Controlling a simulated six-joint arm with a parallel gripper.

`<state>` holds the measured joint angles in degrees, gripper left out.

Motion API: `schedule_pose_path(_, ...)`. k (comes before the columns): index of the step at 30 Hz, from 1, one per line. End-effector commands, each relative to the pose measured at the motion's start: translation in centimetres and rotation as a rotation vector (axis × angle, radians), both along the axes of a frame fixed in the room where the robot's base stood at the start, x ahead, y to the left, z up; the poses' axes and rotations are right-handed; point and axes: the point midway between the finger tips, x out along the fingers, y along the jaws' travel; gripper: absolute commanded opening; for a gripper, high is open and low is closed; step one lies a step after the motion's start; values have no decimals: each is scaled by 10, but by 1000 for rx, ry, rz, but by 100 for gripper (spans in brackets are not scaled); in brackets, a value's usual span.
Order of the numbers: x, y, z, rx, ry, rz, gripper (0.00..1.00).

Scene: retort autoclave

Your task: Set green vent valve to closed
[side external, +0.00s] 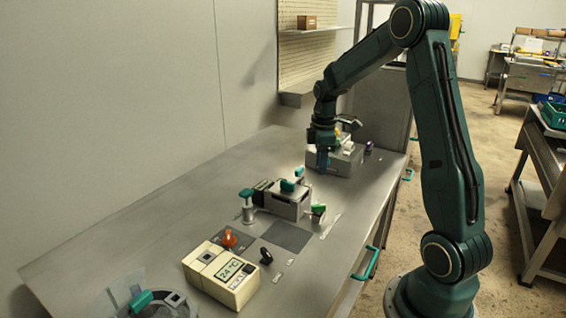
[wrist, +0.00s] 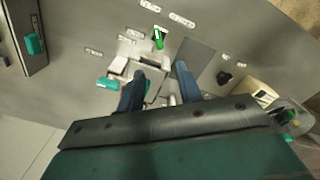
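The green vent valve (side external: 318,209) has a bright green handle on a small fitting at the right front side of a grey metal box (side external: 293,204). In the wrist view the green handle (wrist: 158,38) lies beyond my fingertips, pointing away from the box. I cannot tell its set position. My gripper (side external: 323,165) is above the bench, behind and above the box, apart from the valve. In the wrist view my gripper (wrist: 160,78) has two blue fingers spread apart with nothing held between them.
A teal T-handle (side external: 246,192) stands left of the box, and a teal handle (side external: 288,185) sits on it. An orange knob (side external: 229,239), black knob (side external: 266,257) and cream 24 °C unit (side external: 222,275) are nearer. Another box (side external: 335,160) is behind. A dark square (side external: 287,236) is bare.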

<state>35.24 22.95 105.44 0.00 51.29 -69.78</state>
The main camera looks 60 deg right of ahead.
Motion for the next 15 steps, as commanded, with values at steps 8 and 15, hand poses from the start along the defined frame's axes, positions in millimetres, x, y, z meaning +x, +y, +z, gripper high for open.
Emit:
schedule_pose_path(8,0,-5,-5,4,5,10,35)
schedule_pose_path(15,0,-4,-14,4,6,9,35)
